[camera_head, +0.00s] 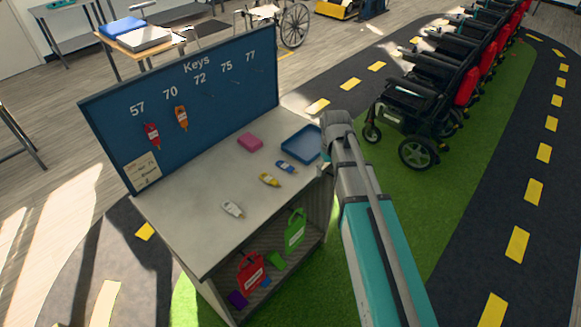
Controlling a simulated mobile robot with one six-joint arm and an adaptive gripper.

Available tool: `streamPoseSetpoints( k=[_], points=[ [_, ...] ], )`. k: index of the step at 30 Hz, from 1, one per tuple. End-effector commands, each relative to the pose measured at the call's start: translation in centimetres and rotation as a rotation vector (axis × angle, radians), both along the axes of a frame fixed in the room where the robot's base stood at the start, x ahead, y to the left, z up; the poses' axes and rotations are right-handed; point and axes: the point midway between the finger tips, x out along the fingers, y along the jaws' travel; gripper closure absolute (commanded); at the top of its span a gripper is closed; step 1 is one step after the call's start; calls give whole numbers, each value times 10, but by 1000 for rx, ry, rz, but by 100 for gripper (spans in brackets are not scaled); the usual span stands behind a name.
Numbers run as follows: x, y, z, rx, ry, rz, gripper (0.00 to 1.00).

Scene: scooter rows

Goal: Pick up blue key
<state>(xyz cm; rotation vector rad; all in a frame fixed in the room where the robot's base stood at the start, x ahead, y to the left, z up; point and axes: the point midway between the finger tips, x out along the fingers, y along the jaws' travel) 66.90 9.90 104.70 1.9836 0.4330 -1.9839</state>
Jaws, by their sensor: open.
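The blue key (285,167) lies flat on the pale top of the key desk, in front of the blue tray (301,145) and a little left of my arm. A yellow key (269,180) lies close by, nearer the camera and to the left. A white key (232,209) lies further left on the same top. My arm rises from the lower right to a grey joint just right of the tray. My gripper itself does not show; its place relative to the blue key cannot be seen.
A blue board (215,105) with numbered hooks stands behind the desk, holding a red key (152,134) and an orange key (181,118). A pink block (250,142) lies near it. Coloured items fill the shelf below. Black wheelchairs (418,112) line the right.

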Motion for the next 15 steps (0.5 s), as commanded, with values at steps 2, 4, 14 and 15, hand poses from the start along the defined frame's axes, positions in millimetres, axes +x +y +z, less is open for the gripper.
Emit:
streamPoseSetpoints(
  k=[2,4,14,15],
  points=[
    [42,32,6,0,0,103,20],
    [65,57,8,0,0,191,20],
    [123,138,15,0,0,457,20],
    [125,142,15,0,0,469,20]
  ],
)
